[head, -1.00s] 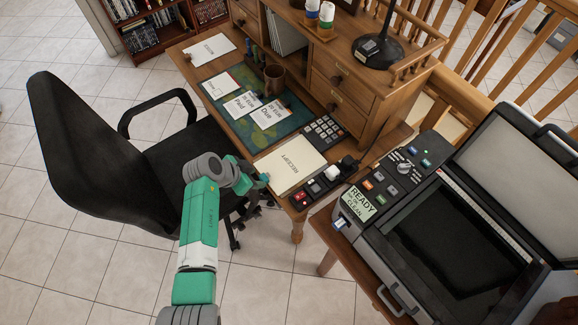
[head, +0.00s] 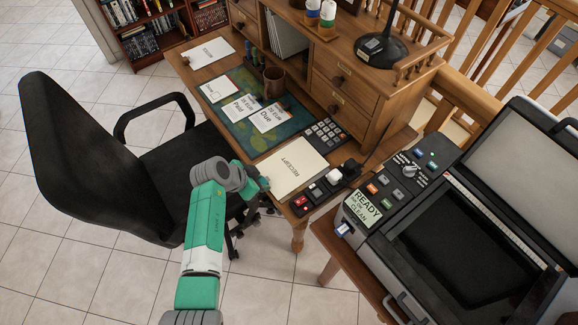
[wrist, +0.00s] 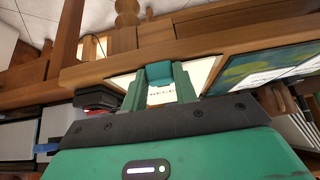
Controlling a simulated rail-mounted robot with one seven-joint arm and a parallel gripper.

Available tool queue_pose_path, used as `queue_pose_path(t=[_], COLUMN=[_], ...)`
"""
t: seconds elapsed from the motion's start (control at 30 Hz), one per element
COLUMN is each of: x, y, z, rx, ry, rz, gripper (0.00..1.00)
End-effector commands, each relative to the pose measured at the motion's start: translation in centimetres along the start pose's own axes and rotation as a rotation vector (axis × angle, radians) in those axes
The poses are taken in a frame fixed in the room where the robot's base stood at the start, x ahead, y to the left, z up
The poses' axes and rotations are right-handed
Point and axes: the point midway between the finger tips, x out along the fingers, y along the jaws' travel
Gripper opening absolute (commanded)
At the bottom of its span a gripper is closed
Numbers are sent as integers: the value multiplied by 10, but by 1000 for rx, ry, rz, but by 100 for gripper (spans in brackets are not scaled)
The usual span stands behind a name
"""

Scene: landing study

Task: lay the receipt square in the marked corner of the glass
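The receipt (head: 294,168) is a cream sheet marked RECEIPT, lying flat near the desk's front right corner. The glass (head: 458,240) is the dark plate of the scanner at right, its lid raised; I cannot make out a corner mark. My gripper (head: 263,184) is at the desk's front edge, beside the receipt's near left edge. In the wrist view, the gripper (wrist: 160,76) has its green fingers in front of the receipt (wrist: 208,75), whose lettering shows between them.
A black button box (head: 325,187) and a calculator (head: 325,132) lie close to the receipt. Paid and Due slips (head: 268,118) lie on the green mat (head: 285,132). The scanner's control panel (head: 400,180) carries a READY sign (head: 362,207). A black chair (head: 90,160) stands at left.

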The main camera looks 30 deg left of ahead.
Motion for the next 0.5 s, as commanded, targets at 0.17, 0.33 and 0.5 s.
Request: queue_pose_path(t=[0.17,0.33,0.5], x=[2,2,-5], y=[2,2,2], z=[2,2,-3], rx=[0,0,0], ry=[-3,-3,-2], rz=[3,3,3], gripper=[0,0,0])
